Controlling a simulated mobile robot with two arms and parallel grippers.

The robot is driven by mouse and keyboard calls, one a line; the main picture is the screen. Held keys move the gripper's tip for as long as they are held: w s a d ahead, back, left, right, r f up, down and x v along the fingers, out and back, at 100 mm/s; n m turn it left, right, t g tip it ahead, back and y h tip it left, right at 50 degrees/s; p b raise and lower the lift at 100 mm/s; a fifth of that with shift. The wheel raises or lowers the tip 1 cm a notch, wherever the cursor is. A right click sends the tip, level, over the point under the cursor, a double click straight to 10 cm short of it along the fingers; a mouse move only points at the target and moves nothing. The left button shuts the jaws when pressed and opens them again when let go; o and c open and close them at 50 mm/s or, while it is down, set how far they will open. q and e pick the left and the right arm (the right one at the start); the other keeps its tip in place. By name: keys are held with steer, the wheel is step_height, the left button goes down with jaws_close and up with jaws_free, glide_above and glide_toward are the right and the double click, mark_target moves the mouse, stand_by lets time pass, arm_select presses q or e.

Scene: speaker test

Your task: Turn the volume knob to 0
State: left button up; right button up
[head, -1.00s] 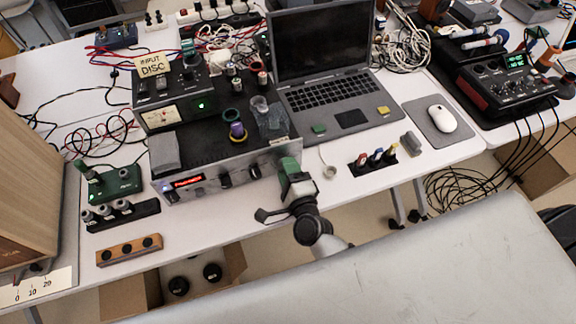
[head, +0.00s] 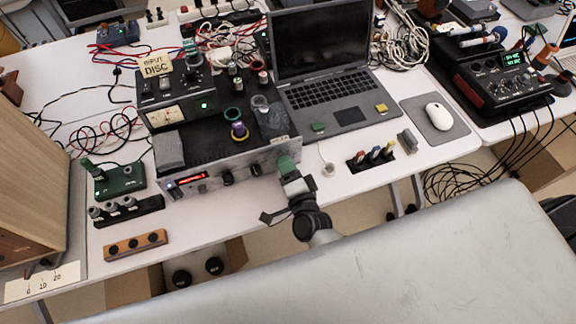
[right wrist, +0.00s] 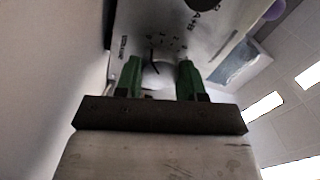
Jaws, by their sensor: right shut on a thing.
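The amplifier (head: 225,172) stands on the table with its silver front panel towards me and a red display lit. My right gripper (head: 287,163) is at the right end of this panel, its green fingertips against the front. In the right wrist view, the green fingers of my right gripper (right wrist: 160,78) stand on both sides of a pale round knob (right wrist: 158,76) and are shut on it. Small scale marks show on the panel around the knob, too blurred to read. In the head view the gripper hides this knob. My left gripper is not in view.
Two dark knobs (head: 229,180) are on the panel left of my gripper. A laptop (head: 325,85) stands behind to the right. A wooden speaker (head: 35,170) stands at left.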

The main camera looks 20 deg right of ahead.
steer(key=o, duration=0.9)
steer(key=shift+o, duration=0.2)
steer(key=s+b, duration=0.1)
steer(key=s, duration=1)
steer(key=shift+d, duration=0.2)
steer(key=shift+w, duration=0.1)
